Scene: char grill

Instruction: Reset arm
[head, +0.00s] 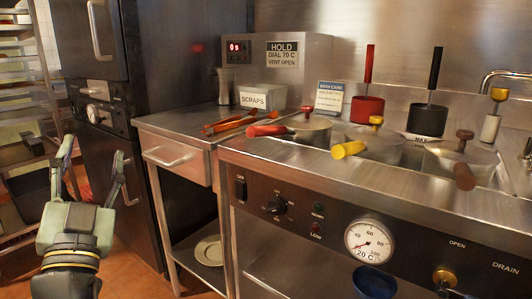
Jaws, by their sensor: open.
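My gripper (92,172) shows at the lower left of the head view, pointing up, with its two fingers spread apart. Nothing shows between the fingers. It is in front of the dark cabinet and the floor, left of the steel counter (178,128), and looks apart from both. The task names no other object.
A bain unit (330,230) with lidded pots, coloured handles and a dial fills the right. Tongs (232,121) and a scraps box (262,96) sit on the counter. A tall dark cabinet (95,40) and a tray rack (22,110) stand left. A plate (208,250) lies on the lower shelf.

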